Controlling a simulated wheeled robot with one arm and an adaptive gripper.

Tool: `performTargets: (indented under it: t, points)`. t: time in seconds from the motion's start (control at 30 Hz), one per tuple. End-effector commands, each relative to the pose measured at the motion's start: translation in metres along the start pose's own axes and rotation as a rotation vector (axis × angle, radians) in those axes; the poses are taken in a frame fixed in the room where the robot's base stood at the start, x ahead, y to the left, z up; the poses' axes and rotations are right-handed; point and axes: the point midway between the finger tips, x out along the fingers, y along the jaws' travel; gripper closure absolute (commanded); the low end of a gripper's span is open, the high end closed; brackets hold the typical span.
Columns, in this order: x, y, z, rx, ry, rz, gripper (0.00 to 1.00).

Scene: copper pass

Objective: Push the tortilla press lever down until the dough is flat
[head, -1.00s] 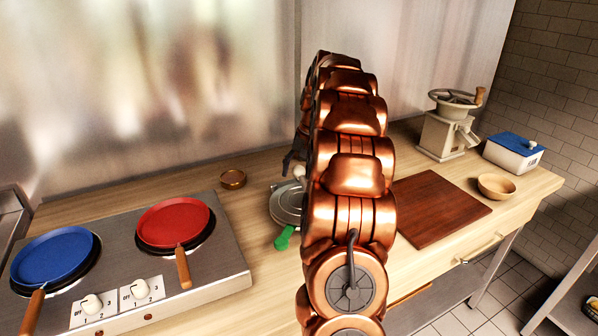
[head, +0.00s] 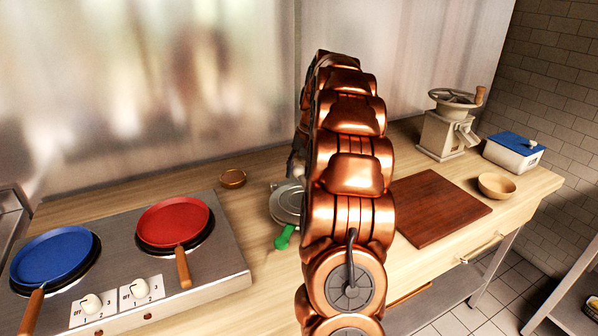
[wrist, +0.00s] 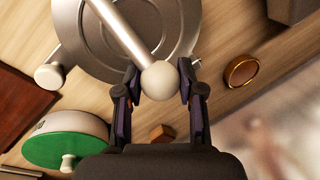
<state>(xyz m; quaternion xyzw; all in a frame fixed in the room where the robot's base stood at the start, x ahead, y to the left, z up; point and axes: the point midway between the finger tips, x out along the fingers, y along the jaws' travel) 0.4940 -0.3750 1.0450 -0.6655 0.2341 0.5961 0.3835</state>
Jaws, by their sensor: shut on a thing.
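The tortilla press (head: 284,207) is a round grey metal press on the wooden counter, partly hidden behind my arm in the head view. In the wrist view its round plate (wrist: 185,30) fills the top. A pale lever rod (wrist: 115,25) crosses over the plate and ends in a white ball knob (wrist: 161,81). My gripper (wrist: 158,74) has one dark finger on each side of the knob and is shut on it. No dough shows in either view. In the head view my gripper is mostly hidden behind my arm.
A green round thing with a pale knob (wrist: 66,148) lies beside the press. A small brass dish (head: 232,179) stands behind. The stove with a blue pan (head: 52,257) and red pan (head: 173,222) is left. A dark board (head: 440,207) and wooden bowl (head: 496,186) are right.

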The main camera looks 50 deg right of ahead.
Motion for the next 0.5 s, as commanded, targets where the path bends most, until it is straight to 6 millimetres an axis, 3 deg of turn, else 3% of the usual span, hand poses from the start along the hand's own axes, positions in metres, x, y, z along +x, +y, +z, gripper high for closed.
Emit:
performTargets:
  t: [0.4,0.43,0.5]
  points:
    - [0.0045,0.0004,0.0000,0.006,-0.022,0.011,1.00]
    - [0.0045,0.0004,0.0000,0.006,-0.022,0.011,0.60]
    - [0.0044,0.0004,0.0000,0.006,-0.022,0.011,0.53]
